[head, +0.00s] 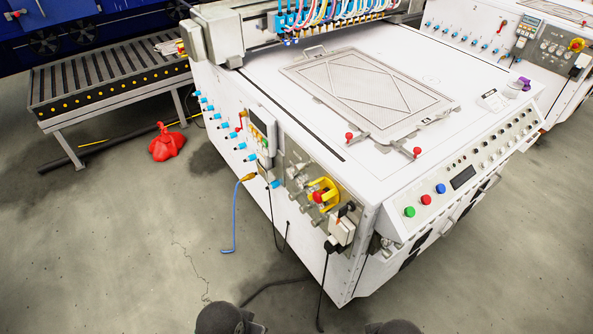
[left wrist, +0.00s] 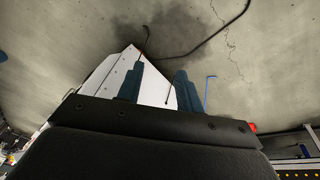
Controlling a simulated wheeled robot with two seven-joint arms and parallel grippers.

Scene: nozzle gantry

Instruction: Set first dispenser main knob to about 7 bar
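The white machine (head: 345,180) stands in the middle of the head view. Its left side carries a row of small blue-tipped fittings (head: 240,146) and a panel with gauges or displays (head: 262,128). Near the front corner is a cluster of metal fittings (head: 296,168) beside a yellow-and-red switch (head: 323,193). Which part is the first dispenser's main knob, and any pressure reading, is too small to tell. My left gripper (left wrist: 160,88) shows in the left wrist view with two dark teal fingers apart and nothing between them. The machine's white side (left wrist: 120,75) shows beyond it. My right gripper is not in view.
A blue hose (head: 235,220) and dark cables (head: 272,215) hang from the machine's side to the floor. A roller conveyor (head: 100,76) and a red object (head: 166,145) stand at the left. The concrete floor (head: 120,250) at front left is mostly clear.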

